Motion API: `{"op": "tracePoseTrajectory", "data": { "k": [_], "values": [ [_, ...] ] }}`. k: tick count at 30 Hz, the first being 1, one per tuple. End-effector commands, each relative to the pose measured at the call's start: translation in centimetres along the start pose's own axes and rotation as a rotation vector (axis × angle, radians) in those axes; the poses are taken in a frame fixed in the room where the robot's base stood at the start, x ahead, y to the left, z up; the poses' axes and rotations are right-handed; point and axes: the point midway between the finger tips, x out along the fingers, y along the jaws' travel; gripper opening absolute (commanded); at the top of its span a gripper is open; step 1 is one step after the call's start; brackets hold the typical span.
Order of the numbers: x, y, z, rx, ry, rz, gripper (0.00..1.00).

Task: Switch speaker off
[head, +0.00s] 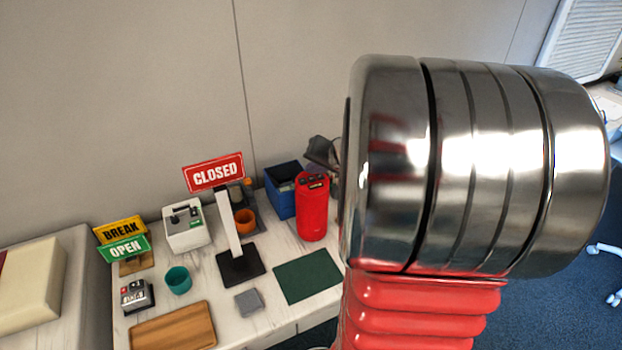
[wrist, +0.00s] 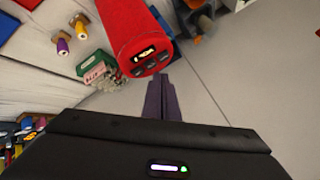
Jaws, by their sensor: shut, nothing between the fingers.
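The speaker is a red upright cylinder (head: 313,212) on the white table in the head view, with dark buttons on its top. In the wrist view the speaker (wrist: 120,25) appears tilted, its top end facing me, with a lit display and several dark buttons. My gripper (wrist: 161,80) is shut and empty; its dark fingertips appear beside the edge of the speaker's top, close to the buttons. I cannot tell whether they touch it. In the head view my arm covers much of the right side, and my fingers cannot be made out clearly.
A blue bin (head: 282,203) stands left of the speaker, with an orange cup (head: 244,221) farther left. A CLOSED sign (head: 214,172) rises on a stand. A green mat (head: 307,277) lies in front. A wooden tray (head: 172,328) and teal cup (head: 178,280) sit at left.

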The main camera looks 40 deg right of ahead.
Motion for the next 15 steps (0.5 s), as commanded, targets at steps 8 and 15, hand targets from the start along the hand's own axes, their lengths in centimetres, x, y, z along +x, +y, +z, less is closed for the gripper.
{"op": "tracePoseTrajectory", "data": {
  "k": [8,15],
  "values": [
    [0.06,0.03,0.06,0.000,0.000,0.000,0.00],
    [0.44,0.36,0.39,0.000,-0.001,0.000,0.00]
  ]
}}
